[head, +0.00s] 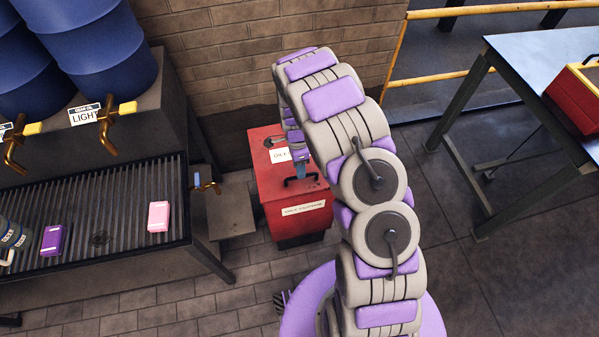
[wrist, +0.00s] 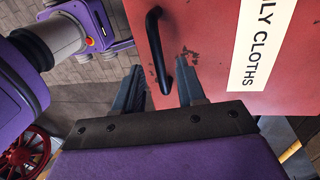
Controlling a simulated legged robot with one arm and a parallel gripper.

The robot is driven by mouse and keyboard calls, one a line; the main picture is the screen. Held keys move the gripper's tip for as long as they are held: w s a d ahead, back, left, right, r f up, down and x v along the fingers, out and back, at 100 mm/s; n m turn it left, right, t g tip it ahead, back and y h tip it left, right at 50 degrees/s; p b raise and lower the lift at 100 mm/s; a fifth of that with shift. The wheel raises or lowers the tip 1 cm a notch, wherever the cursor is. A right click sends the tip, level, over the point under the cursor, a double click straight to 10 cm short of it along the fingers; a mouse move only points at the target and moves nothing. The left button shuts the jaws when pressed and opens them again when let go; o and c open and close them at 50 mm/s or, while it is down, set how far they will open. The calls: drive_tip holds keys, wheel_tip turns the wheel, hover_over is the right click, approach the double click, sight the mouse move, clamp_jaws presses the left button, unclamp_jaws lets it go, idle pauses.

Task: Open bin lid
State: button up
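The red bin (head: 290,185) stands on the floor against the brick wall, with a label on its front reading "oily cloths" in the wrist view. Its lid (head: 272,150) is down, and a black handle (head: 300,180) sits near the bin's upper front edge. In the wrist view the black handle (wrist: 158,50) runs down the red surface (wrist: 200,40) toward my gripper (wrist: 160,88). My gripper's two fingers are apart, with the handle's lower end beyond and roughly between the tips. Nothing is held. In the head view my arm hides part of the bin's right side.
A slatted bench (head: 90,215) with blue drums, brass taps, a pink block (head: 158,217) and a purple block (head: 53,239) stands at left. A metal table (head: 545,75) with a red box stands at right.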

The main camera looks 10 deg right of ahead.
drive_tip(key=shift+s+f, duration=0.25)
drive_tip(key=shift+f, duration=0.95)
drive_tip(key=shift+c, duration=0.3)
clamp_jaws()
